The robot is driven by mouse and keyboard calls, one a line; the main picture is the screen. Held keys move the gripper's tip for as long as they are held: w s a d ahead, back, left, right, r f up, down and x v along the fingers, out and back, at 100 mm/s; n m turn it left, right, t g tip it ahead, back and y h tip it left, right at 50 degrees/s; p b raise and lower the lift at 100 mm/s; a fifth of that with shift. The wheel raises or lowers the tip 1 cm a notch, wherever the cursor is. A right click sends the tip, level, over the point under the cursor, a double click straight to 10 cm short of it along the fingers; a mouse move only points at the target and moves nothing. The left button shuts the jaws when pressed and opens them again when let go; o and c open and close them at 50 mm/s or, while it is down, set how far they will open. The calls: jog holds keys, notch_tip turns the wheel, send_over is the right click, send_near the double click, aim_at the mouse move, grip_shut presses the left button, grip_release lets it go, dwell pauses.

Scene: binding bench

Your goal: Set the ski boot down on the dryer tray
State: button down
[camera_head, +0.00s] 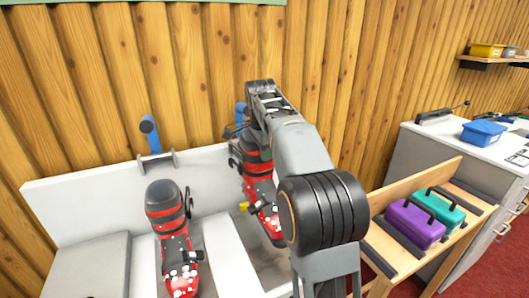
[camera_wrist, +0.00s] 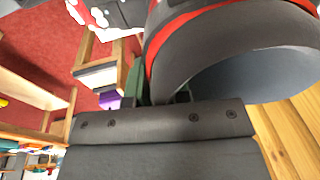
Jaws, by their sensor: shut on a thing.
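A red and black ski boot (camera_head: 257,168) is at the middle of the head view, partly hidden behind my arm. My gripper (camera_wrist: 162,92) is shut on this boot's dark upper rim, which fills the top right of the wrist view (camera_wrist: 225,40). A second red and black boot (camera_head: 166,205) stands upright to the left on the white unit. The pale tray-like surface (camera_head: 222,252) of that unit lies below the boots; I take it as the dryer tray. Whether the held boot's sole touches it is hidden by my arm.
A white back panel (camera_head: 90,195) with a blue-topped post (camera_head: 150,135) stands behind the boots, against a wooden wall. At right, a wooden rack holds a purple case (camera_head: 414,223) and a teal case (camera_head: 440,208). A white counter with a blue bin (camera_head: 483,132) is beyond.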

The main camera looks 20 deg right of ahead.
aim_at(265, 180)
jog(key=shift+f+b, duration=3.95)
jog(key=shift+b, duration=0.05)
jog(key=shift+f+b, duration=0.8)
jog(key=shift+f, duration=1.2)
jog(key=c, duration=1)
grip_release()
jog(key=shift+f, duration=0.2)
notch_tip(265, 180, up, 14)
jog(key=s+a+p, duration=0.2)
jog(key=p, duration=0.3)
jog(key=s+a+r+n+p, duration=0.2)
jog(key=s+a+n+p, duration=0.1)
jog(key=s+n+p, duration=0.3)
jog(key=s+a+f+n+p, duration=0.2)
jog(key=s+n+p, duration=0.1)
jog(key=s+n, duration=0.1)
jog(key=s+a+f+n+t+y+p, duration=0.1)
jog(key=s+a+f+n+p, duration=0.1)
jog(key=s, duration=0.4)
jog(key=s+a+f+n+t+p, duration=0.1)
jog(key=s+a+f+n+p, duration=0.1)
jog(key=s+f+n+p, duration=0.2)
jog(key=shift+s+n+p, duration=0.4)
jog(key=shift+n+p, duration=0.15)
jog(key=shift+n, duration=0.65)
